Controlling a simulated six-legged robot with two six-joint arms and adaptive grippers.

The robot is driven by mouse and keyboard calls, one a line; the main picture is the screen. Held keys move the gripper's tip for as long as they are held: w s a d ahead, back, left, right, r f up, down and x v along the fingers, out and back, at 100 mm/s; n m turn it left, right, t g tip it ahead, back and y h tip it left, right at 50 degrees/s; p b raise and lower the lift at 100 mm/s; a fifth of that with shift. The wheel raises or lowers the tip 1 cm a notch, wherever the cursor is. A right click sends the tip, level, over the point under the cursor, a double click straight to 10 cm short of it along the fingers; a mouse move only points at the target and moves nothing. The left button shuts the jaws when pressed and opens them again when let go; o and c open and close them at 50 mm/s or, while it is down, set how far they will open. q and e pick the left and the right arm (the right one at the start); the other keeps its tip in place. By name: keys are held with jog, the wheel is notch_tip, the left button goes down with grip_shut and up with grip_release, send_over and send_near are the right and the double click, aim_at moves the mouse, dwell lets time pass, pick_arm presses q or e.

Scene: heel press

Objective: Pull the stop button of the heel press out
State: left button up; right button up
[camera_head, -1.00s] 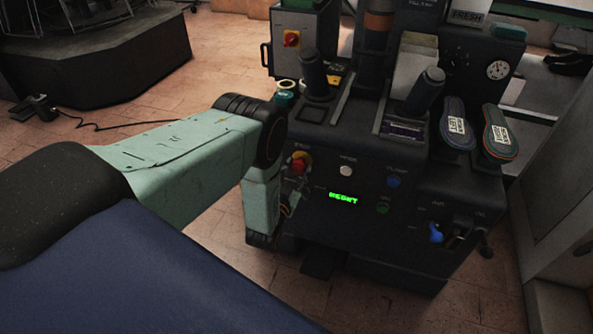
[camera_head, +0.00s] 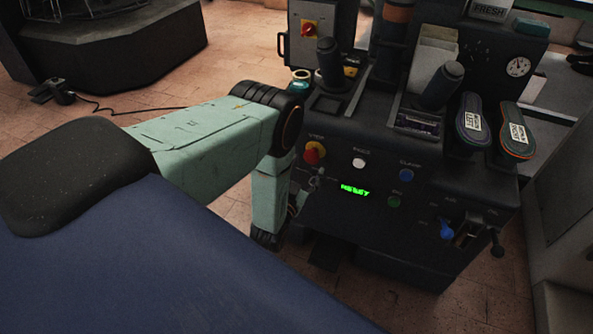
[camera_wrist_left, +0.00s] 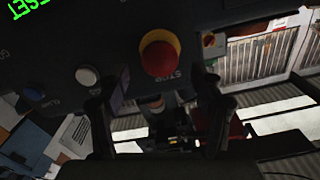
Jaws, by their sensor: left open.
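The heel press (camera_head: 380,225) is a dark machine with a sloped control panel. Its stop button (camera_head: 314,152) is a red mushroom knob with a yellow collar at the panel's upper left. The button (camera_wrist_left: 160,54) also shows in the left wrist view, above the word STOP. My left gripper (camera_wrist_left: 152,85) is open and empty, its two dark fingers spread on either side of the button's line. The fingers look apart from the button. In the head view that gripper is mostly hidden behind my green arm. My right gripper is not in view.
A white button (camera_head: 359,163), a blue button (camera_head: 406,174), a green button (camera_head: 393,201) and a green-lit display (camera_head: 355,190) share the panel.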

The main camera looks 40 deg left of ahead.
pick_arm(q)
jog(key=v, duration=0.9)
jog(key=shift+f, duration=0.1)
